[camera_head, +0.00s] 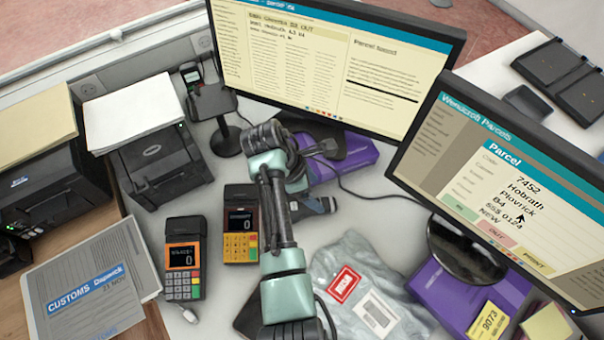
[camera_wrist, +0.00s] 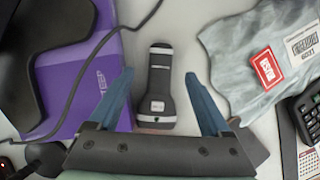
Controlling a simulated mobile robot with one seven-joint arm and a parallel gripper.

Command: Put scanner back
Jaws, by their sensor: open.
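The scanner (camera_wrist: 157,92) is a dark grey handheld with light bands, lying on the counter beside the purple folder or box. In the head view the scanner (camera_head: 314,206) is partly hidden by my arm. My gripper (camera_wrist: 158,75) is open, its blue fingers spread on either side of the scanner in the wrist view and not closed on it. Whether they touch it or hover above, I cannot tell. A black stand (camera_head: 211,103) with a round base, which looks like a scanner holder, stands left of the rear monitor.
Two card terminals (camera_head: 184,258) (camera_head: 240,222) stand left of my arm. A grey parcel bag (camera_wrist: 245,60) lies right of the scanner. A purple item (camera_wrist: 85,85) and a cable lie left. Monitors (camera_head: 335,55) (camera_head: 490,190) and a printer (camera_head: 160,165) surround the area.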

